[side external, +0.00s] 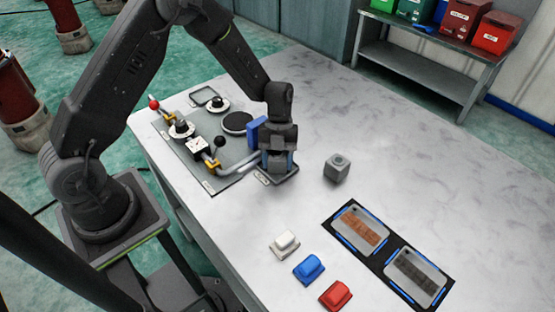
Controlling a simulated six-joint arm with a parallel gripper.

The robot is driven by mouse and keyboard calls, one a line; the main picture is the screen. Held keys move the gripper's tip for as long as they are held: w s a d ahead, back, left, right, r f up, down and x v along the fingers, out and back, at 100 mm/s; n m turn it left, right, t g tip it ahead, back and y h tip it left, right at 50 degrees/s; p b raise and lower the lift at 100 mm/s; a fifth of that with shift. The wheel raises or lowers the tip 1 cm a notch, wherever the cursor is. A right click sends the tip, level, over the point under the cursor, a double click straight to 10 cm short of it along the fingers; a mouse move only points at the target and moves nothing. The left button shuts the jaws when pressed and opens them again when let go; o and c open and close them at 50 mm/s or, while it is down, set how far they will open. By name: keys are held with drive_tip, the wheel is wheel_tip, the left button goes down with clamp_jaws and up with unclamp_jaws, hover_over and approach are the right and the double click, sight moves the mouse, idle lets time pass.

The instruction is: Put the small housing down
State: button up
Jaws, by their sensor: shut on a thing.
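My gripper (277,166) points down at the right edge of the grey fixture board (222,178), just above a small dark-rimmed tray (291,175) on the table. It is shut on the small housing, which is mostly hidden by the fingers and the wrist. I cannot tell whether the housing touches the tray. A blue upright block (254,130) stands directly behind and left of the gripper. A grey cube with a round top opening (337,168) stands alone on the table, right of the gripper.
The board carries a bent grey tube (236,167), a black-knobbed lever (218,144), a dark disc (237,122) and a red-knobbed lever (154,103). White (285,243), blue (309,268) and red (336,294) blocks lie in front, beside two trays (361,229) (416,276). The table's back right is clear.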

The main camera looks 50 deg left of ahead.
drive_tip(key=shift+f, duration=0.1)
drive_tip(key=o, duration=1.1)
drive_tip(key=v, duration=1.2)
wheel_tip(320, 180, up, 9)
drive_tip(key=n+t+y, duration=0.1)
drive_tip(key=n+t, duration=0.1)
drive_tip(key=n, duration=0.4)
hover_over(270, 151)
drive_tip(key=s+r+n+t+y, duration=0.1)
drive_tip(key=s+r+n+t, duration=0.1)
drive_tip(key=s+n, duration=0.4)
drive_tip(key=s+r+n+t, duration=0.2)
drive_tip(key=s+r+n, duration=0.1)
drive_tip(key=s+n, duration=0.3)
drive_tip(key=s+d+r+n+t+y, duration=0.1)
drive_tip(key=s+r+n+t, duration=0.2)
drive_tip(key=s+n, duration=0.4)
drive_tip(key=shift+r+n+y, duration=0.3)
drive_tip(key=shift+n, duration=0.7)
drive_tip(key=shift+w, duration=0.1)
